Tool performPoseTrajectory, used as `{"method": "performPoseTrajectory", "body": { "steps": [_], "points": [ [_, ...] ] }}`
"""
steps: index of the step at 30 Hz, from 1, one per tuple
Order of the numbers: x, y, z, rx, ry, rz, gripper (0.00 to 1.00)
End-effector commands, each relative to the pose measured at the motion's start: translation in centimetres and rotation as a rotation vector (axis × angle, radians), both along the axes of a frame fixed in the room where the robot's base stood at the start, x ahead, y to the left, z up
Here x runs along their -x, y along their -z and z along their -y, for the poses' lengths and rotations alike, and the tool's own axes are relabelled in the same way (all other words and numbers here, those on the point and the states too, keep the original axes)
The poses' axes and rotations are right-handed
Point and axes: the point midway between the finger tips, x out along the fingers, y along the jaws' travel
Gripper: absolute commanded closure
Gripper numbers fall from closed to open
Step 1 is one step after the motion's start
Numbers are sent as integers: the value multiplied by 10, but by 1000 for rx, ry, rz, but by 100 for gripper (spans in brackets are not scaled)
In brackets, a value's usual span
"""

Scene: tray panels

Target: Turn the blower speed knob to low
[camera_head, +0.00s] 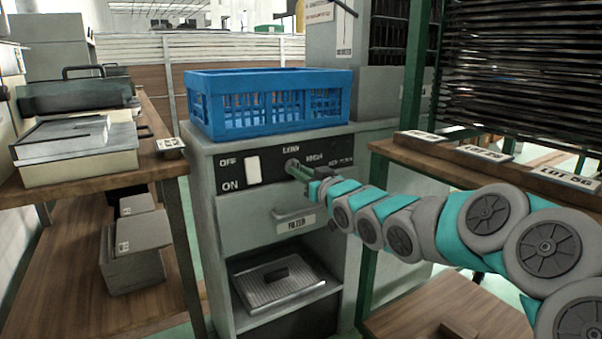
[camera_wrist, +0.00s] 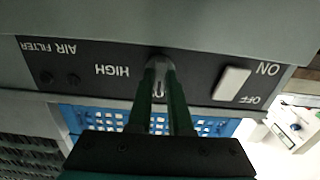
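The blower speed knob (camera_head: 291,163) is a small grey knob on the dark control panel (camera_head: 228,163) of the grey cabinet, just under a label that seems to read LOW and left of HIGH. In the wrist view, which is upside down, the knob (camera_wrist: 160,64) sits at the fingertips, beside HIGH. My gripper (camera_head: 300,172) reaches in from the right. In the wrist view its two dark green fingers (camera_wrist: 160,80) straddle the knob and appear closed on its grip. The fingers hide much of the knob, so its pointing direction is unclear.
A white rocker switch (camera_head: 253,170) marked OFF and ON is left of the knob. A blue crate (camera_head: 268,128) stands on the cabinet. A FILTER drawer handle (camera_head: 293,214) juts out below my gripper. Wooden benches (camera_head: 95,180) flank the cabinet.

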Motion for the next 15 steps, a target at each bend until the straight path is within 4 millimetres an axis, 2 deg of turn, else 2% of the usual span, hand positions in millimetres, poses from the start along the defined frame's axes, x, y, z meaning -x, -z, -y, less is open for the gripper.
{"method": "performPoseTrajectory", "body": {
  "steps": [1,8,15],
  "points": [
    [0,1,0,1,0,-1,77],
    [0,0,0,-1,0,-1,52],
    [1,0,0,-1,0,-1,52]
  ]
}}
